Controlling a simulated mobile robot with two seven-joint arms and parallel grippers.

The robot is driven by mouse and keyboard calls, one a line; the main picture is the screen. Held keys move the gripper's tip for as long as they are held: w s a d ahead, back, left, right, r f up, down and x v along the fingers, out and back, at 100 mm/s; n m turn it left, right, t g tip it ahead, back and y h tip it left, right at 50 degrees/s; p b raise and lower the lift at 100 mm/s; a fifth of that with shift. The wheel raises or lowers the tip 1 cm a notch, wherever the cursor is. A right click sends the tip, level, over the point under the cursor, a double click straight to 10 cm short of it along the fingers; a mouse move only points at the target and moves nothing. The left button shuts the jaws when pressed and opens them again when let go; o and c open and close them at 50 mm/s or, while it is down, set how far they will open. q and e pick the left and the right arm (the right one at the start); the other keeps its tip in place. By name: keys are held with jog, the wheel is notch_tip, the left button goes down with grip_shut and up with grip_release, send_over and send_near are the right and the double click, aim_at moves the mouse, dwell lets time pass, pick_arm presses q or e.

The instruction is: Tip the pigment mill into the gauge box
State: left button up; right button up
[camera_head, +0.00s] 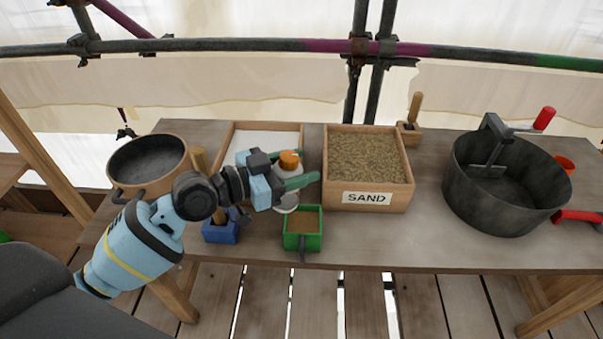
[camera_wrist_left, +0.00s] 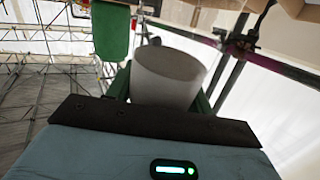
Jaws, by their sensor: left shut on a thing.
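The pigment mill (camera_head: 290,161), white with an orange top, is between the green fingers of my left gripper (camera_head: 300,172). The gripper is shut on it above the table, and the mill's orange end points up. In the left wrist view the mill's pale round body (camera_wrist_left: 168,78) sits between the fingers. The gauge box (camera_head: 302,242) appears to be the small green box at the table's front edge, just below the gripper in the picture. A flat brown surface shows inside it. The fingers partly hide the mill. My right gripper is in neither view.
A wooden box labelled SAND (camera_head: 367,199) stands right of the gripper. A shallow white-bottomed tray (camera_head: 262,126) is behind it. A dark pan (camera_head: 148,160) and blue holder (camera_head: 220,232) are left. A large dark mixing tub (camera_head: 505,190) is right.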

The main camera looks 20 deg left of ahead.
pick_arm(q)
jog(key=shift+a+r+n+t+h+b, duration=0.2)
jog(key=shift+r+n+t+h+b, duration=0.15)
jog(key=shift+b, duration=0.35)
jog(key=shift+s+r, duration=0.1)
jog(key=shift+r, duration=0.05)
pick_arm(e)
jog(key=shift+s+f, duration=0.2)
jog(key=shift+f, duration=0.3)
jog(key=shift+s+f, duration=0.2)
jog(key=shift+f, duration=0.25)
pick_arm(q)
jog(key=shift+r, duration=0.1)
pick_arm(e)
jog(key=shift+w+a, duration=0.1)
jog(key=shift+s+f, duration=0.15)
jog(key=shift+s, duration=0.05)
